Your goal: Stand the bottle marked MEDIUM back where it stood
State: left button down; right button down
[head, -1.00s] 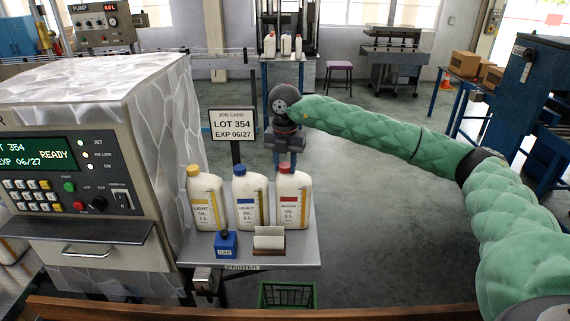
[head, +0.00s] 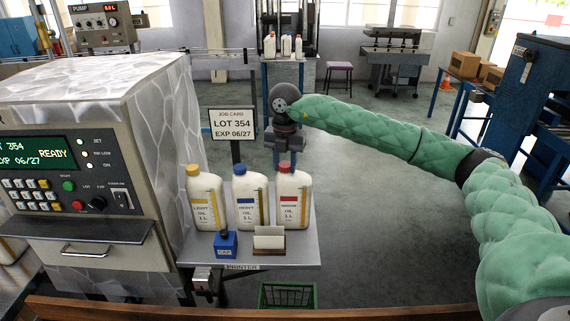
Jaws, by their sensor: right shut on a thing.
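The bottle marked MEDIUM (head: 291,205) is white with a red cap and a red label. It is upright at the right end of a row of bottles on the grey shelf (head: 300,252). My right gripper (head: 285,160) is at its cap, shut on it from behind and above; the fingertips are small and partly hidden by the cap. I cannot tell whether the bottle's base touches the shelf. The HEAVY bottle (head: 249,205) with a blue cap stands just left of it, then the LIGHT bottle (head: 205,208) with a yellow cap. My left gripper is out of view.
A blue CAP stamp (head: 225,244) and a card holder (head: 269,240) stand in front of the bottles. The job card sign (head: 232,124) rises behind them. The printer (head: 80,170) stands close on the left. A green crate (head: 287,295) is below the shelf.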

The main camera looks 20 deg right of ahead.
jog(key=shift+f+b, duration=0.1)
jog(key=shift+b, duration=0.3)
dwell(0.9)
jog(key=shift+c, duration=1.8)
grip_release()
jog(key=shift+f, duration=0.1)
jog(key=shift+r+p, duration=0.9)
jog(key=shift+r, duration=2.65)
